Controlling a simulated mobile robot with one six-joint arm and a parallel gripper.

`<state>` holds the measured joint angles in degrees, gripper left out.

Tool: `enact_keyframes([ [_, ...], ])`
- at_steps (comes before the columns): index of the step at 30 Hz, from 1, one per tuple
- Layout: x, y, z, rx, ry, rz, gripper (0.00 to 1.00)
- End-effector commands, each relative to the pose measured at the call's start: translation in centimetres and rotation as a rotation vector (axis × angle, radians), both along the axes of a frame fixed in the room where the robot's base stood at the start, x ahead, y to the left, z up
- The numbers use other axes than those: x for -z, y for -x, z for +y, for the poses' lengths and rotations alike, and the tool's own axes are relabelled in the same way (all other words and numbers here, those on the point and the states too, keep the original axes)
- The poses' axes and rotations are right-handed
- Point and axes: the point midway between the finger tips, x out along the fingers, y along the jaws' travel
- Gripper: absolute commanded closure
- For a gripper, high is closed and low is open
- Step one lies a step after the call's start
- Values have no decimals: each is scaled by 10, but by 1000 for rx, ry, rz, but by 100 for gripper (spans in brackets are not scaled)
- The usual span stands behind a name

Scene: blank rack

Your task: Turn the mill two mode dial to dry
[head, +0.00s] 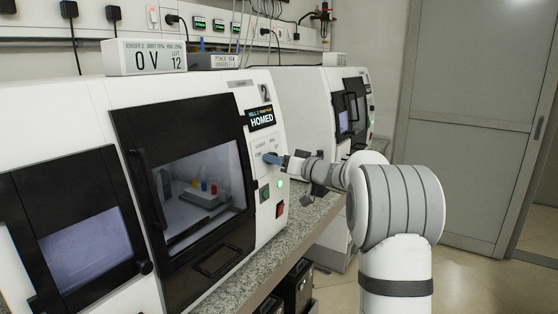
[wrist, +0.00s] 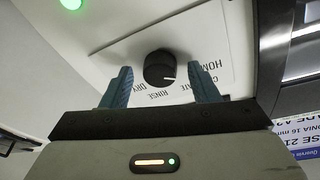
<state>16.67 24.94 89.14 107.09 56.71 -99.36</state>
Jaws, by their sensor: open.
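The mode dial (wrist: 158,66) is a round black knob with a white pointer line on the white front panel of mill two (head: 262,90). The wrist view shows the panel upside down. DRY and RINSE are printed below the knob to the left, HOME to the right, and a label ending in ATE is partly behind a finger. My gripper (wrist: 163,86) is open, with one blue finger on each side of the knob and gaps visible. In the head view my gripper (head: 273,159) is at the panel and hides the dial.
A green lit button (head: 280,183) and a red switch (head: 279,208) sit below the dial. The black-framed door (head: 185,190) of mill two is closed, left of the panel. Its display (head: 262,118) reads HOMED. Another mill (head: 310,105) stands beyond; the floor to the right is open.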

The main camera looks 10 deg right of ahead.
Motion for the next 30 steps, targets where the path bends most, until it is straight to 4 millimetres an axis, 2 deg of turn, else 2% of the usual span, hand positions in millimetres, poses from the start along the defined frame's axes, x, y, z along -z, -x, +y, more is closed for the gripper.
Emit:
enact_keyframes([
  [4,0,0,0,0,0,0,45],
  [20,0,0,0,0,0,0,88],
  [30,1,1,0,7,-31,31,89],
])
